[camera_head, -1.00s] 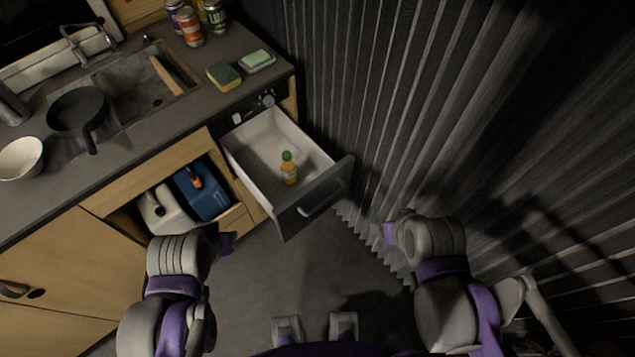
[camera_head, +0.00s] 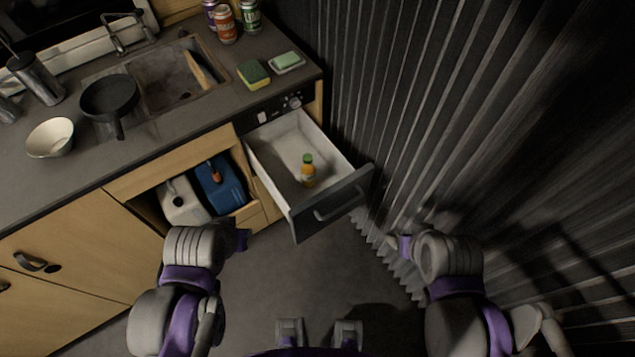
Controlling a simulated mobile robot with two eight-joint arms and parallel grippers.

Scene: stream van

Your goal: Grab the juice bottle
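The juice bottle (camera_head: 308,172) is small, with orange juice and a green cap. It stands inside the open white drawer (camera_head: 270,150) under the counter. My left arm comes in at the lower left, and its gripper end (camera_head: 241,240) is in front of the cabinet, apart from the drawer. My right arm is at the lower right, and its gripper end (camera_head: 404,246) is near the dark corrugated wall, to the right of the drawer. The fingers of both grippers are too small and hidden to read. Neither gripper touches the bottle.
The drawer's dark front (camera_head: 333,203) juts out near the corrugated wall (camera_head: 440,120). An open cubby left of it holds a blue canister (camera_head: 222,187) and a white canister (camera_head: 183,203). The counter carries a pan (camera_head: 108,98), bowl (camera_head: 50,137), sponge (camera_head: 253,74) and cans. Floor (camera_head: 310,275) between my arms is clear.

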